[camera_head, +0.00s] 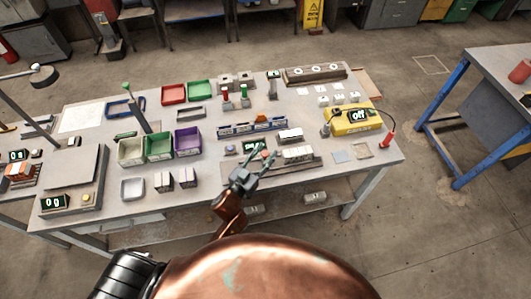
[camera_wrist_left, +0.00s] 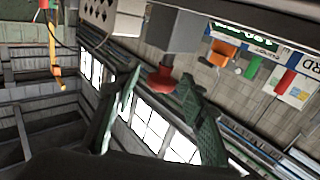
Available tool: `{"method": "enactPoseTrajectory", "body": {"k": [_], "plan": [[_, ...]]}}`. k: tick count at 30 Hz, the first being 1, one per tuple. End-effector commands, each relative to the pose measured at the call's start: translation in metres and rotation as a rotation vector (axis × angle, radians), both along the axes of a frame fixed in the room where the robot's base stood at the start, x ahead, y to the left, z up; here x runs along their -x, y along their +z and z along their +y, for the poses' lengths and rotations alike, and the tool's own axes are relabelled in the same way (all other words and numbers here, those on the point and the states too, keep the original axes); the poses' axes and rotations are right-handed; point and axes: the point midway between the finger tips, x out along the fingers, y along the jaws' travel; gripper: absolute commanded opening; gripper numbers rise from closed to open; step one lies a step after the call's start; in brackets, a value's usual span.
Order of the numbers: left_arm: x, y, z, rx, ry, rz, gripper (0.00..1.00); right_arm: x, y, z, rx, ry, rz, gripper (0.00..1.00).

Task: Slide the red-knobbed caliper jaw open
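The caliper, with a small dark display (camera_head: 253,146), lies near the front middle of the bench. Its red knob (camera_wrist_left: 162,80) shows in the left wrist view, sticking out of a grey block (camera_wrist_left: 176,30), which looks like the jaw. My left gripper (camera_head: 260,155) reaches in from the front edge over the caliper. Its two fingers (camera_wrist_left: 155,95) are spread apart. The red knob shows between the fingertips; I cannot tell whether either finger touches it. In the head view the fingers partly cover the knob. My right gripper is in neither view.
A pale block (camera_head: 298,154) sits right of my left gripper. A yellow meter (camera_head: 351,121) reading off stands further right, with a red probe (camera_head: 387,137) near the edge. Green (camera_head: 159,145) and purple (camera_head: 187,140) bins stand left. Behind is a blue rail (camera_head: 245,129).

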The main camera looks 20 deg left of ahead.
Motion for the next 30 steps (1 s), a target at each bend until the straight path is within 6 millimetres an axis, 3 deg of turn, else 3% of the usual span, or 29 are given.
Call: {"method": "enactPoseTrajectory", "body": {"k": [10,21,30], "plan": [[0.012,-0.001,0.004,0.000,0.001,0.001,0.38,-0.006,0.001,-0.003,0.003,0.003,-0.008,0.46],[0.083,-0.001,0.023,0.000,0.001,0.003,0.38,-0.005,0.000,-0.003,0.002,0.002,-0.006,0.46],[0.114,0.000,0.032,0.001,0.001,0.001,0.38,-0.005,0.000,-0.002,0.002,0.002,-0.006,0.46]]}}
